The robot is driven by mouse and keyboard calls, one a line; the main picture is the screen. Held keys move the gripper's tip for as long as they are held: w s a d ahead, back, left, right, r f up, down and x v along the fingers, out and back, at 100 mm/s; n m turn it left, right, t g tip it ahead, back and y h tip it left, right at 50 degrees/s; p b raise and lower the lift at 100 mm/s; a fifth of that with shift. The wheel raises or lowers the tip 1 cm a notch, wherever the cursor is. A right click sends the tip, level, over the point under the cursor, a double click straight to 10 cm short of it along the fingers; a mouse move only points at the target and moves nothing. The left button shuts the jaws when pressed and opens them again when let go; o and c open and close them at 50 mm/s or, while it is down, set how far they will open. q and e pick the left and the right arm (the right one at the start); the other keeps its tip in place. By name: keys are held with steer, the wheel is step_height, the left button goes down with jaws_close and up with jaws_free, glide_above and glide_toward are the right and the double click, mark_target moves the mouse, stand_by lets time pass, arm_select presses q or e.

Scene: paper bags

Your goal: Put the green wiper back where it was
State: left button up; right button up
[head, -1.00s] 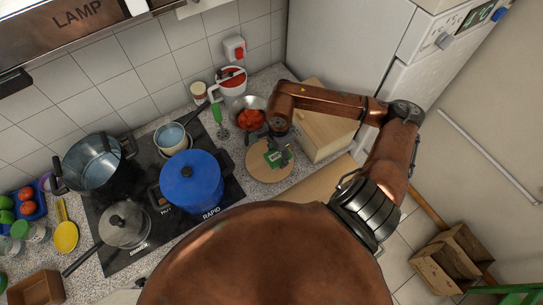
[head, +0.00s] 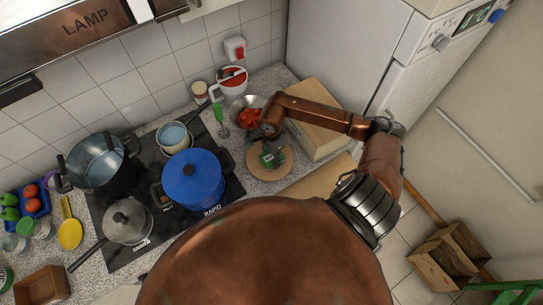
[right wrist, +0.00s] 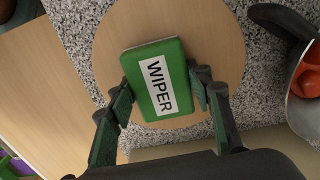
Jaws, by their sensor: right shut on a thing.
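The green wiper (right wrist: 160,85) is a flat box with a white label reading WIPER. In the right wrist view it sits between the two fingers of my right gripper (right wrist: 165,95), which is shut on it. Behind it is a round wooden board (right wrist: 215,35); I cannot tell whether the wiper touches the board. In the head view the wiper (head: 268,160) shows partly below my right gripper (head: 270,150), over the round board (head: 286,170) on the counter. My left gripper is not in view.
A metal bowl with red contents (head: 248,103) stands just behind the board. A wooden box (head: 318,135) is to its right. A blue pot (head: 192,185) stands on the stove at left. A green-handled tool (head: 219,118) stands near the wall.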

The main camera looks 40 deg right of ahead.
steer(key=o, duration=0.6)
steer(key=shift+f, duration=0.15)
steer(key=o, duration=0.5)
steer(key=shift+r, duration=0.5)
step_height(320, 180, up, 12)
steer(key=b, duration=0.2)
steer(key=shift+f, duration=0.25)
